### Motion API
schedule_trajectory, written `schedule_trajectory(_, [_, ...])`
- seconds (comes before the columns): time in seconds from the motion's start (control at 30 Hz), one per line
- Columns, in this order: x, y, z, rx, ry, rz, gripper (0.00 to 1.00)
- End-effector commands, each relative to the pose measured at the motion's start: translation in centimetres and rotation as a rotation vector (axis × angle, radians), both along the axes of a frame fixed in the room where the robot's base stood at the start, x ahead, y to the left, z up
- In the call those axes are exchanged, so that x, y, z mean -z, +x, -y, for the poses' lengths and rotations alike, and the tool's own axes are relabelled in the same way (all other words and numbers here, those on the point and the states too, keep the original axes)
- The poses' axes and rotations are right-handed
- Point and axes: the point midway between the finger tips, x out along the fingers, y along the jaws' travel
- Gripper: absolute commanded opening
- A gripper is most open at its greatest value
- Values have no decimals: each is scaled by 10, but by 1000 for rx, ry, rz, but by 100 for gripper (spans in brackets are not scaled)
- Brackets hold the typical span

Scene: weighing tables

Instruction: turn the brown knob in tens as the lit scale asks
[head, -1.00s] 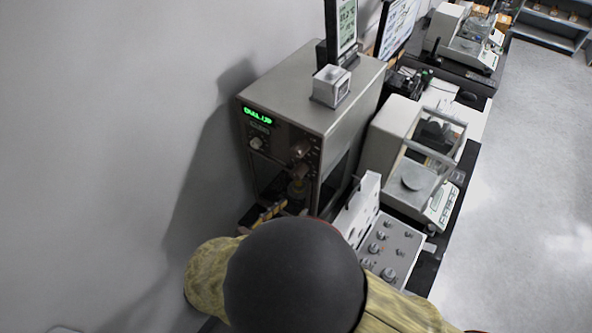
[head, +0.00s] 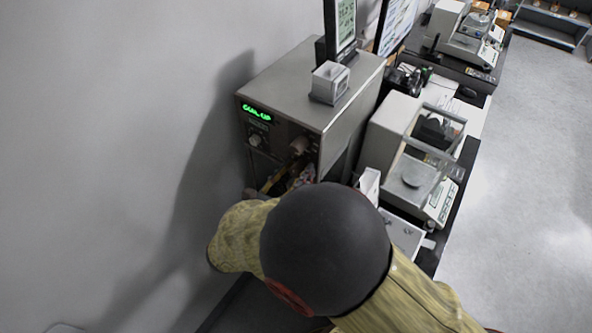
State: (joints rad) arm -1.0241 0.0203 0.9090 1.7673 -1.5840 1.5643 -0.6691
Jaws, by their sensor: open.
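The lit scale (head: 325,90) is a tall grey metal cabinet against the wall. A small green display (head: 257,114) glows on its dark front; I cannot read its letters surely. A brownish knob (head: 299,146) sits at the right of the front panel, below the display. A smaller knob (head: 255,140) sits at the left. My gripper (head: 287,181) is just below the brownish knob, close to the front, and looks open. My own arm hides much of it, so I cannot tell whether a finger touches the knob. The lower front is hidden too.
A small clear-sided box (head: 330,82) and an upright display (head: 341,25) stand on the cabinet top. A balance with a glass shield (head: 420,165) is to the right. A grey panel (head: 403,235) is partly behind my arm. The floor at the right is clear.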

Motion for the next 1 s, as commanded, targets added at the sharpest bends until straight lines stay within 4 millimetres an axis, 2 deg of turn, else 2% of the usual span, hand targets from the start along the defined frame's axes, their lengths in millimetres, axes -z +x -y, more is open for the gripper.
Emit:
schedule_trajectory(0.27, [0, 1, 0, 0, 0, 0, 42])
schedule_trajectory(1.0, [0, 1, 0, -1, 0, 0, 0])
